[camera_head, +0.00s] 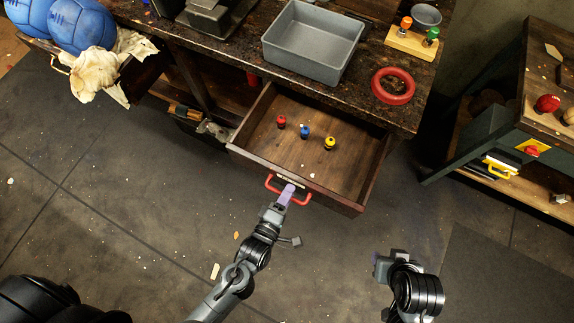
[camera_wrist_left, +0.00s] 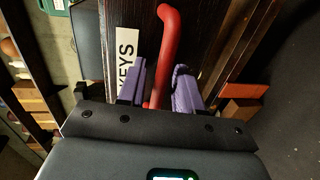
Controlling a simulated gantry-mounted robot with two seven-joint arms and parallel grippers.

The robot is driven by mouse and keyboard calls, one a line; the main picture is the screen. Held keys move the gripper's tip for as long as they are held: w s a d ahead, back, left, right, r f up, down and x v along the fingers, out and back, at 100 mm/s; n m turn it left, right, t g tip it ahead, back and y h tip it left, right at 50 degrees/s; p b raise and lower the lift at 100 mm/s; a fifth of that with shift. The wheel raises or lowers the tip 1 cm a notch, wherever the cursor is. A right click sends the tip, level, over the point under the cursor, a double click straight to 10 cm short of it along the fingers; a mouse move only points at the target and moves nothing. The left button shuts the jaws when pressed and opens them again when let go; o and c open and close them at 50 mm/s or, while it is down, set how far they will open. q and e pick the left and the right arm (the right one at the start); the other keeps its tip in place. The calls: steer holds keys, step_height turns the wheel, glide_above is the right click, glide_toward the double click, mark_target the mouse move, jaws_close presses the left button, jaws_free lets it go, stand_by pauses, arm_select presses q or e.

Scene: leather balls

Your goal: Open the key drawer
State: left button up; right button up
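The key drawer (camera_head: 340,185) juts out from under the workbench, showing its inside. A red (camera_head: 281,121), a blue (camera_head: 304,131) and a yellow (camera_head: 330,143) small knobbed item stand in it. Its red handle (camera_head: 305,199) is on the front. My left gripper (camera_head: 287,194) is at this handle. In the left wrist view the red handle (camera_wrist_left: 166,40) passes between my purple fingers (camera_wrist_left: 160,88), beside the KEYS label (camera_wrist_left: 126,58); a dark gap shows toward the right finger. My right gripper (camera_head: 378,263) hangs apart over the floor; its opening is unclear.
A side bench (camera_head: 545,110) stands at right. The floor before the drawer is largely clear.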

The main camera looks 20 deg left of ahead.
arm_select(q)
steer(key=shift+s, duration=0.1)
steer(key=p+v, duration=0.1)
steer(key=v, duration=0.9)
steer(key=shift+s+p, duration=0.3)
steer(key=shift+p, duration=0.05)
